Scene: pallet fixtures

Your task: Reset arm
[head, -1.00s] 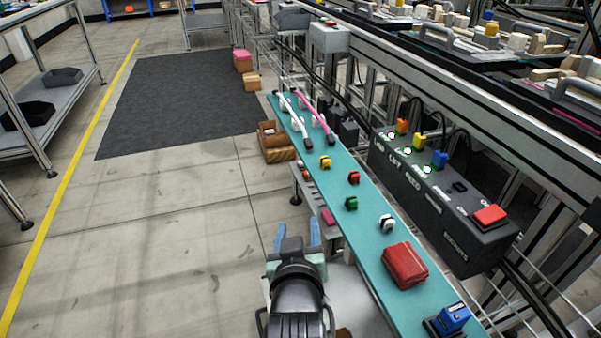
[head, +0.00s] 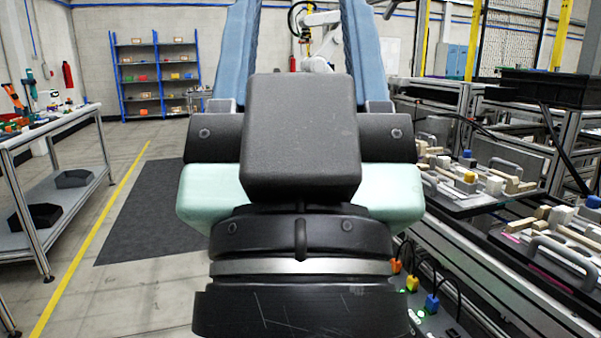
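My gripper (head: 298,40) fills the middle of the head view, very close to the camera, with its dark wrist below. Its two blue fingers point up and away and stand wide apart. It is open, and nothing shows held between the fingers. The fingertips reach the top edge of the picture.
A black control box with coloured plugs (head: 431,304) shows partly at the lower right. Trays of fixtures (head: 486,184) stand on the right-hand frames. A metal table (head: 52,140) stands at left. The floor around the dark mat (head: 140,222) is clear.

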